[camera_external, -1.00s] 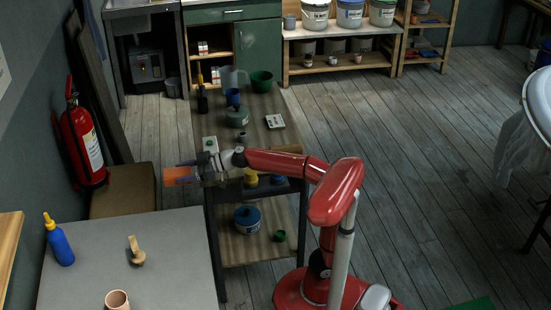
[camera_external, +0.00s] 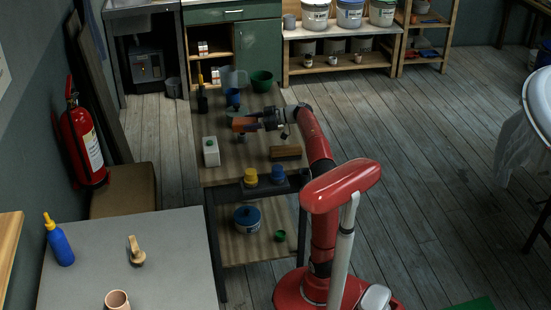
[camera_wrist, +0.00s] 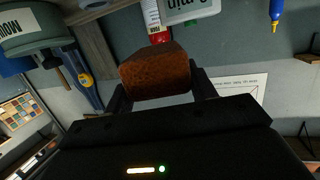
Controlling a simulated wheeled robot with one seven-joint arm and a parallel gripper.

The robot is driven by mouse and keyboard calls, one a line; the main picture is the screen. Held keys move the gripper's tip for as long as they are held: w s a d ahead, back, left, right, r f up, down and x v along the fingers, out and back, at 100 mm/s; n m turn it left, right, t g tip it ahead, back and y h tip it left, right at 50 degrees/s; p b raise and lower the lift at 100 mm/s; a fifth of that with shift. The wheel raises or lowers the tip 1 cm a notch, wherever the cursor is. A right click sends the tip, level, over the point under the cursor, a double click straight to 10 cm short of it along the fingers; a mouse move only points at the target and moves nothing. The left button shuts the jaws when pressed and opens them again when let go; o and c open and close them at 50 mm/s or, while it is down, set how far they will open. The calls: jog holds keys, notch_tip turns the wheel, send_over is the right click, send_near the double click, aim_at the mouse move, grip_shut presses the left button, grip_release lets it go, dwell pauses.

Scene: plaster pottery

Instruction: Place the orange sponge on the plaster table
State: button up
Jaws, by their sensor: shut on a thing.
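The orange sponge (camera_external: 243,125) is held in my gripper (camera_external: 257,121), above the wooden bench (camera_external: 235,160) in the external view. The sponge (camera_wrist: 156,76) also shows in the wrist view, between the two dark fingers. My gripper is shut on it. The sponge appears raised clear of the bench top, though the exact height is hard to tell. A grey-topped table (camera_external: 150,285) stands at the lower left, well away from the sponge. The pictures do not say which of these is the plaster table.
A white box-shaped bottle (camera_external: 211,152), a brown block (camera_external: 285,153), yellow (camera_external: 251,177) and blue (camera_external: 278,174) pots and a green bowl (camera_external: 262,81) stand around the bench. The grey table carries a blue bottle (camera_external: 61,245), a wooden tool (camera_external: 136,251) and a clay cup (camera_external: 117,300); its middle is clear.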

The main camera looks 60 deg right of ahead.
jog(key=m+t+h, duration=0.1)
jog(key=m+h, duration=0.1)
send_over(287, 141)
notch_tip(287, 141, down, 2)
jog(key=shift+w+f, duration=0.2)
jog(key=shift+f, duration=0.9)
notch_tip(287, 141, down, 5)
jog(key=b, duration=0.5)
jog(key=shift+r, duration=0.2)
jog(key=shift+f, duration=0.6)
jog(key=o, duration=1.1)
jog(key=v, duration=0.7)
jog(key=shift+s+d, duration=0.1)
jog(key=shift+s, duration=0.3)
